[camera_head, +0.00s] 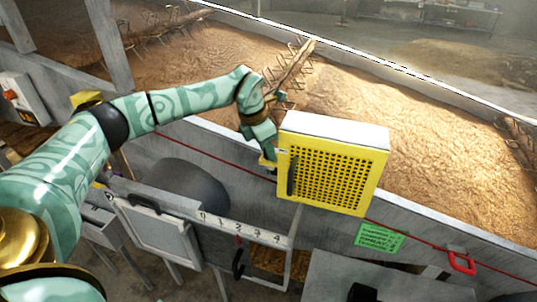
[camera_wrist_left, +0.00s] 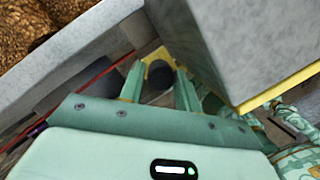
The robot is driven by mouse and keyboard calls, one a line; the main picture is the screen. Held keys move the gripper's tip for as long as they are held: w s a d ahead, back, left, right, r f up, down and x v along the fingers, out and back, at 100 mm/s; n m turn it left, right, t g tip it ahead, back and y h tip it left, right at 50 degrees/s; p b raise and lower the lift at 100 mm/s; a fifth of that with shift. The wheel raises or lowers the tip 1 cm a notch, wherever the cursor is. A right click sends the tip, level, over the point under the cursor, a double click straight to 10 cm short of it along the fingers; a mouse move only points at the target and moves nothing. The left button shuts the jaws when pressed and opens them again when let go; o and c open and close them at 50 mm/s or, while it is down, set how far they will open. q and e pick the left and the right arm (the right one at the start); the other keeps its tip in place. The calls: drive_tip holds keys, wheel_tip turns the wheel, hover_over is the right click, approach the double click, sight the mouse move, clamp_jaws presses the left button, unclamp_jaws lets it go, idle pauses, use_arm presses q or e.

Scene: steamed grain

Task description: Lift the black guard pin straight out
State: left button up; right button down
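The yellow guard box (camera_head: 332,168) has a perforated front and a grey top, with a black upright handle (camera_head: 291,175) at its front left edge. My left gripper (camera_head: 268,158) points down just left of the box, by a small yellow bracket. In the left wrist view its two green fingers (camera_wrist_left: 160,92) are apart. A dark round shape (camera_wrist_left: 158,78) shows between them in front of the yellow bracket (camera_wrist_left: 158,56). I cannot tell whether this is the black pin or whether the fingers touch it. My right gripper is out of view.
The guard's grey side (camera_wrist_left: 255,45) stands close to the right of the fingers. A concrete wall (camera_head: 420,240) with a red cord runs in front of the grain bed (camera_head: 400,110). A dark drum (camera_head: 185,188) and numbered rail (camera_head: 240,225) lie below left.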

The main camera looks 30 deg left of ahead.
use_arm(q)
drive_tip(key=c, duration=0.5)
wheel_tip(320, 180, up, 18)
drive_tip(key=shift+r+p, duration=0.1)
drive_tip(key=shift+p, duration=0.5)
